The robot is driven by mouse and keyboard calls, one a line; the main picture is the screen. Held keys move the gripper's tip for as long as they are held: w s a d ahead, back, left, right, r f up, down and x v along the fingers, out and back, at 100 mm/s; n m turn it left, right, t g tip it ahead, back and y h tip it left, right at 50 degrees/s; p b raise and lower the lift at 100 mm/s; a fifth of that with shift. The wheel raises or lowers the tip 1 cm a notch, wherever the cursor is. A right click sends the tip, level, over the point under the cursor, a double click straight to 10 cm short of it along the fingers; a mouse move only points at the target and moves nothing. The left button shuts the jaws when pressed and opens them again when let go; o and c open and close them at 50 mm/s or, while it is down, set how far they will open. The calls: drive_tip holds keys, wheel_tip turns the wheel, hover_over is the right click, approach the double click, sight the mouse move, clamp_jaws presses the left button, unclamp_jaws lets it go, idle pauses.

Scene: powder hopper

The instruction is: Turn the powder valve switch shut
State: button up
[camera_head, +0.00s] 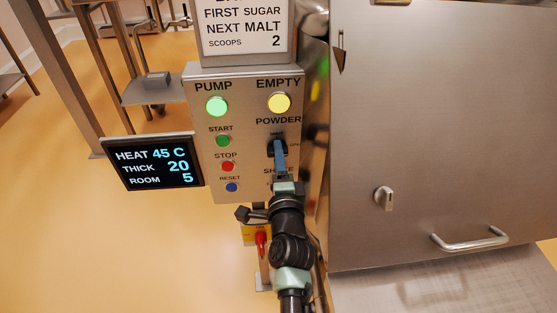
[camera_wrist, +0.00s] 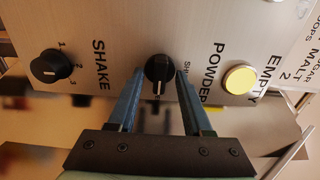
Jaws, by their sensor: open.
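The powder switch is a black rotary knob (camera_head: 270,148) under the word POWDER on the steel panel (camera_head: 208,190). In the wrist view the knob (camera_wrist: 160,68) carries a white pointer line aimed toward the picture's bottom, which is the panel's right side. In the head view a small label, seemingly OPEN, is on that side; a small label seemingly starting SH is above the knob. My gripper (camera_head: 279,152) is at the knob. In the wrist view my open gripper (camera_wrist: 160,80) has its blue fingers on both sides of the knob; I cannot tell whether they touch it.
The black SHAKE knob (camera_wrist: 50,68) is below the powder knob. A yellow EMPTY lamp (camera_head: 279,103) is above. START (camera_head: 223,140), STOP (camera_head: 228,166) and RESET (camera_head: 232,187) buttons are to the left. A dark display (camera_head: 152,165) reads HEAT 45 C. A steel cabinet (camera_head: 440,120) stands right.

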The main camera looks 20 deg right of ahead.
clamp_jaws()
drive_tip(key=shift+n, duration=0.3)
idle(0.3)
drive_tip(key=shift+f+n+b, duration=0.1)
drive_tip(key=shift+n+b, duration=3.4)
drive_tip(key=shift+n, duration=5.1)
unclamp_jaws()
